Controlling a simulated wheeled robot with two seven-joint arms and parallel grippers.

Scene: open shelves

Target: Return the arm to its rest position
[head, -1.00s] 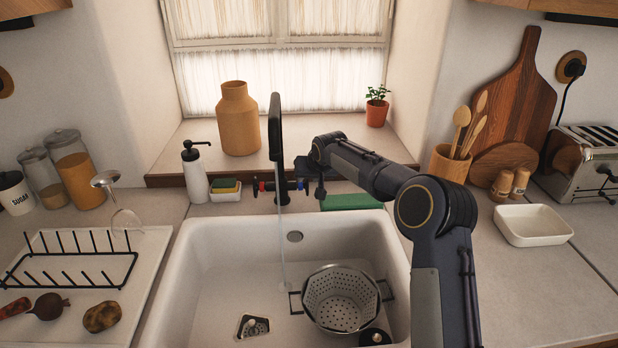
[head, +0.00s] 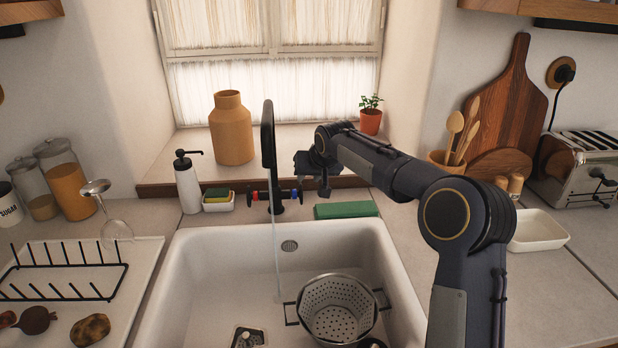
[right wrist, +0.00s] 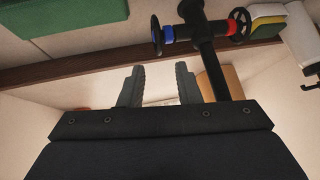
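My right arm reaches in from the lower right of the head view. Its gripper (head: 322,180) is above the counter behind the sink, just right of the black faucet (head: 268,150). In the right wrist view the two fingers (right wrist: 158,88) stand apart with nothing between them, so the gripper is open and empty. The faucet's red and blue handles (right wrist: 190,30) show close to the fingers. A thin stream of water (head: 276,255) falls from the faucet into the sink. My left gripper is in no view.
The white sink (head: 205,262) holds a metal colander (head: 338,308). A green block (head: 346,210) lies behind the sink. A soap dispenser (head: 188,182) stands left of the faucet. A dish rack (head: 65,268) is at left; a white dish (head: 538,230) and toaster (head: 580,170) are at right.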

